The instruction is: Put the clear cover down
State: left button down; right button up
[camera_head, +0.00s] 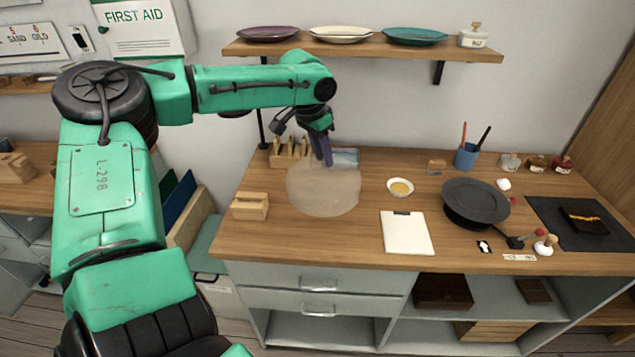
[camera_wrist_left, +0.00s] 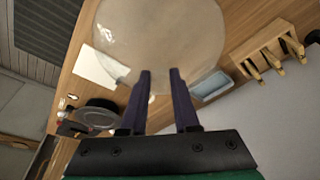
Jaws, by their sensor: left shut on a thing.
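The clear cover (camera_head: 324,191) is a round, see-through dome at the left of the wooden bench (camera_head: 300,240). My left gripper (camera_head: 325,162) comes down from above and is shut on it at its upper side. In the left wrist view the cover (camera_wrist_left: 160,35) fills the top middle, past the two dark fingers of the gripper (camera_wrist_left: 160,75). The head view does not show clearly whether its lower rim touches the bench. My right gripper is in neither view.
A wooden box (camera_head: 250,207) stands left of the cover, and a wooden rack (camera_head: 290,153) and blue tray (camera_head: 345,158) behind it. A small bowl (camera_head: 400,188), white clipboard (camera_head: 406,232) and dark round plate (camera_head: 475,200) lie to the right. A shelf (camera_head: 370,47) hangs above.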

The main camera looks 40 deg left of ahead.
pick_arm(q)
jog(key=f, duration=0.6)
jog(key=f+p, duration=0.1)
jog(key=f, duration=0.3)
jog(key=shift+s+a+f, duration=0.1)
jog(key=shift+s+a, duration=0.1)
jog(key=shift+a, duration=0.1)
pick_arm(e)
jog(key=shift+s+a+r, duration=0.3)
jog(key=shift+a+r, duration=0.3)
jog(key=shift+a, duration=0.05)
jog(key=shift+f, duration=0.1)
pick_arm(q)
jog(key=c, duration=0.7)
grip_release()
jog(key=shift+o, duration=0.2)
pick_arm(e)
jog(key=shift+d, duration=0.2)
pick_arm(q)
notch_tip(320, 180, up, 12)
send_over(320, 186)
jog(key=w+a, duration=0.1)
jog(key=a, duration=0.3)
jog(key=shift+a+f+b, duration=0.1)
jog(key=shift+b, duration=0.25)
jog(key=shift+w, duration=0.1)
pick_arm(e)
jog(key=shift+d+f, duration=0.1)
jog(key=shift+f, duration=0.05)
